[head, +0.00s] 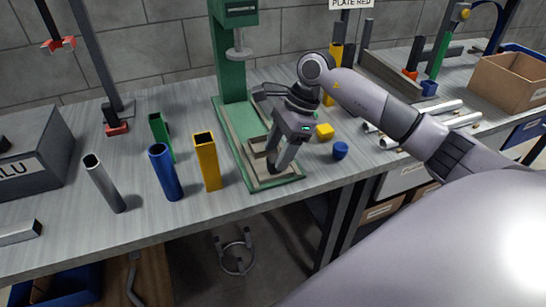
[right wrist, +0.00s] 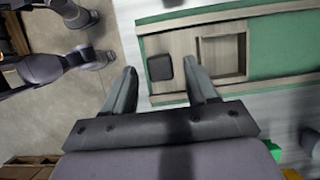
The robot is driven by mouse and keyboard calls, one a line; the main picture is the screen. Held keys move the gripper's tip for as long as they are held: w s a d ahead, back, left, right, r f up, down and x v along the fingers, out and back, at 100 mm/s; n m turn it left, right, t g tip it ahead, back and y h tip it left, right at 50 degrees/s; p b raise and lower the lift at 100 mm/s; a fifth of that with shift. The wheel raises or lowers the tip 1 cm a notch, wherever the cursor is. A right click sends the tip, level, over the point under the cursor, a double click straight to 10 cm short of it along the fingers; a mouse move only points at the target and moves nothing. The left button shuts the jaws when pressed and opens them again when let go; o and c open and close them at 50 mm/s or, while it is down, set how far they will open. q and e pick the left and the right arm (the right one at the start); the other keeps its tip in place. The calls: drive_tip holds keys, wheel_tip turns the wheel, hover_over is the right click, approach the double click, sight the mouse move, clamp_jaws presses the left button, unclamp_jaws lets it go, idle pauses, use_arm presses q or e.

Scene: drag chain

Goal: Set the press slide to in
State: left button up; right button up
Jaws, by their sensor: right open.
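The green press (head: 232,75) stands at the middle of the bench, with a grey ram above its green base. The press slide is a pale plate with a square recess (right wrist: 222,56); it lies in a channel on the base (right wrist: 275,45). A dark square knob (right wrist: 160,67) sits at the slide's near end. My right gripper (head: 280,160) points down over the front of the base. In the right wrist view its fingers (right wrist: 160,88) are open, with the knob between their tips and no clear contact. The gripper partly hides the slide in the head view. My left gripper is out of view.
Left of the press stand a grey tube (head: 104,184), a blue tube (head: 164,172), a green tube (head: 161,136) and a yellow tube (head: 207,161). A yellow piece (head: 325,131) and a blue piece (head: 340,150) lie to the right. A cardboard box (head: 508,78) stands at far right.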

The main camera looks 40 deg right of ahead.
drive_tip(key=shift+x, duration=1.05)
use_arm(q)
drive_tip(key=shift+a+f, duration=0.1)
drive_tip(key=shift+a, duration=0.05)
use_arm(e)
drive_tip(key=shift+a+f, duration=0.15)
drive_tip(key=shift+f, duration=0.1)
